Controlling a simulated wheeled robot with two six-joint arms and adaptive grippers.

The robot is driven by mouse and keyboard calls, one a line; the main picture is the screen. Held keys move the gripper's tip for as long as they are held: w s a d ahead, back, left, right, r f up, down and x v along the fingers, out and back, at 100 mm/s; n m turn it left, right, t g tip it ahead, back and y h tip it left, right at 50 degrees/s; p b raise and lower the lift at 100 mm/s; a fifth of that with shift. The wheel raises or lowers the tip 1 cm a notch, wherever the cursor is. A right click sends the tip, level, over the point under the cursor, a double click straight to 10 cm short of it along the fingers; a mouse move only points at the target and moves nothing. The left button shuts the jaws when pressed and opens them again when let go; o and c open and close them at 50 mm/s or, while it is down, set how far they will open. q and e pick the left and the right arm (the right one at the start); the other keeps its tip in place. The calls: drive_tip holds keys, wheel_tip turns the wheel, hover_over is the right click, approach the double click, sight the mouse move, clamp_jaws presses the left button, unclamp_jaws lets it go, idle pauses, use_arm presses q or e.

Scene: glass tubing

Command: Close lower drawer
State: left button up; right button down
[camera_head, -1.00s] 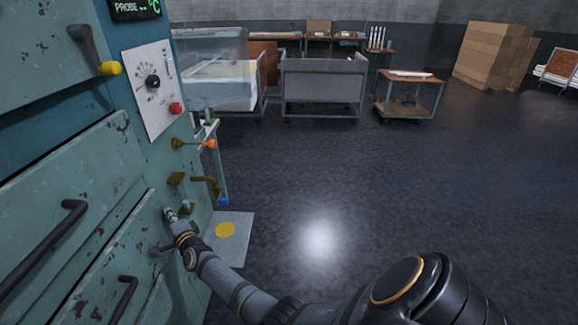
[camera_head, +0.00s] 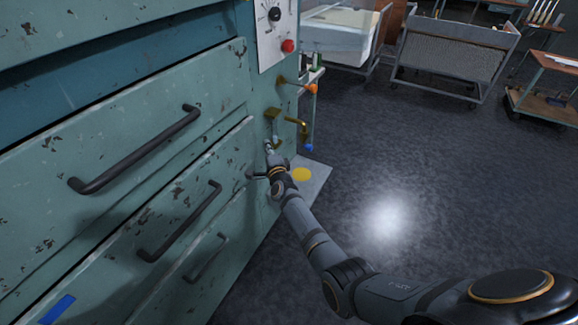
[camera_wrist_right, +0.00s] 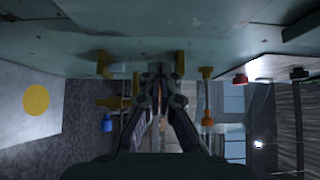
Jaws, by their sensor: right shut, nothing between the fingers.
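The teal, rust-chipped cabinet fills the left of the head view. An upper drawer front (camera_head: 70,150) has a long black handle (camera_head: 135,152). Below it is a lower drawer front (camera_head: 110,265) with a black handle (camera_head: 180,222). A smaller dark handle (camera_head: 206,260) sits lower still. My right gripper (camera_head: 268,148) is shut and empty, near the cabinet's right end by the brass fittings, apart from the drawer handles. In the wrist view its fingers (camera_wrist_right: 155,75) come together facing the cabinet face. My left gripper is not in view.
Brass valve fittings (camera_head: 290,120) and an orange knob (camera_head: 312,88) stick out beside my right gripper. A red button (camera_head: 288,46) is above. A grey plate with a yellow disc (camera_head: 302,174) lies on the floor. The floor to the right is open; carts (camera_head: 455,60) stand behind.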

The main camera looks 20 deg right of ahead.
drive_tip(key=s+p, duration=0.2)
drive_tip(key=s, duration=0.8)
drive_tip(key=s+f+n+g+y+p, duration=0.1)
drive_tip(key=s+f+n+g, duration=0.2)
drive_tip(key=s+f, duration=0.45)
drive_tip(key=s+d+f+n+g, duration=0.15)
drive_tip(key=s+f+n, duration=0.3)
drive_tip(key=f, duration=0.65)
drive_tip(key=s+a+f+n+g+y+p, duration=0.1)
drive_tip(key=s+f+n+g, duration=0.15)
drive_tip(key=s+f, duration=0.5)
use_arm(q)
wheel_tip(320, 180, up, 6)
drive_tip(key=p, duration=0.2)
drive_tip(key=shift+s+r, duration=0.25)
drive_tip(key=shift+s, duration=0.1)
use_arm(e)
drive_tip(key=s+d+f+n+g, duration=0.2)
drive_tip(key=s+f, duration=0.3)
drive_tip(key=s, duration=0.7)
drive_tip(key=s+d+f+n+g+h, duration=0.1)
drive_tip(key=s+d+f+n+g, duration=0.2)
drive_tip(key=s, duration=0.9)
drive_tip(key=s+d+f+n+g, duration=0.3)
drive_tip(key=s+f, duration=0.5)
drive_tip(key=s, duration=0.4)
drive_tip(key=shift+d+f+n+g+h, duration=0.3)
drive_tip(key=shift+n+g, duration=0.3)
drive_tip(key=shift+g, duration=0.3)
